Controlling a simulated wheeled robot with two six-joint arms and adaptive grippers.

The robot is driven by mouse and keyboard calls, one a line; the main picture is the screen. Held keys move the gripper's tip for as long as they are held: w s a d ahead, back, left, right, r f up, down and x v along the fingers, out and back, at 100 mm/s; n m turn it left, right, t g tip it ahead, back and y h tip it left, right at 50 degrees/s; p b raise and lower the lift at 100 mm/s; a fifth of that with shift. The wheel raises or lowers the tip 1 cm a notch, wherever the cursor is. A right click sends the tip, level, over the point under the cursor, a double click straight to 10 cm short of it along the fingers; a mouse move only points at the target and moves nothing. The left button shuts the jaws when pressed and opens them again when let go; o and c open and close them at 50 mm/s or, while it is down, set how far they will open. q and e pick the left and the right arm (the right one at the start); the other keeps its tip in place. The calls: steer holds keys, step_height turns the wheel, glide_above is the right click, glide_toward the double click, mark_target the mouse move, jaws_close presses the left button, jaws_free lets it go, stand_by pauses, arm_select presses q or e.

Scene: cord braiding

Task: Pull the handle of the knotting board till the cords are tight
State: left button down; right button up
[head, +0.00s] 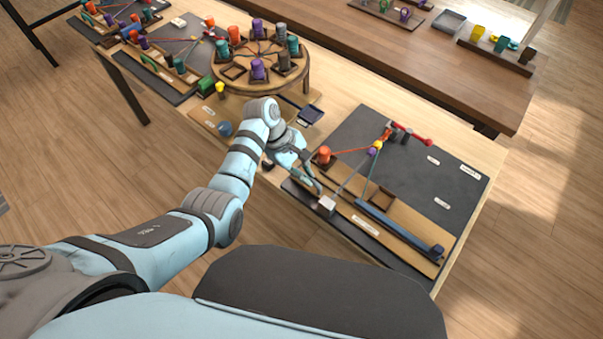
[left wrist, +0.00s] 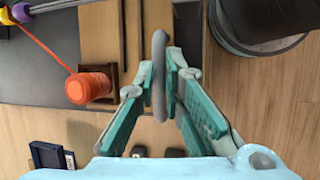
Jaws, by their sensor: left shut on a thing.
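The knotting board (head: 405,165) is a dark board on the right of the table in the head view. An orange spool (head: 324,155) stands on it, with an orange cord running to small purple and yellow pieces (head: 375,148). Grey and teal cords run from these pieces toward the wooden front strip. My left gripper (head: 312,178) is at the board's left end. In the left wrist view, my left gripper (left wrist: 160,85) is shut on a grey upright handle (left wrist: 160,45). The orange spool (left wrist: 90,88) is beside it. My right gripper is not in view.
A round wooden stand (head: 262,66) with several coloured spools is behind my left arm. A small dark tray (head: 312,115) lies between them. Bare table shows near the board's right edge.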

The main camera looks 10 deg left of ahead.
arm_select(q)
steer(key=c, duration=1.7)
jaws_free()
steer(key=shift+s+a+f, duration=0.1)
steer(key=shift+s+f, duration=0.2)
steer(key=shift+f, duration=0.15)
steer(key=shift+o, duration=0.2)
steer(key=shift+w+a, duration=0.15)
steer(key=shift+w, duration=0.1)
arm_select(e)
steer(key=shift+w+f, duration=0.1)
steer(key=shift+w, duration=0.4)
arm_select(q)
steer(key=shift+a+r, duration=0.1)
steer(key=shift+r, duration=0.1)
steer(key=v, duration=1.1)
steer(key=shift+r, duration=0.3)
steer(key=shift+w, duration=0.1)
steer(key=shift+f, duration=0.1)
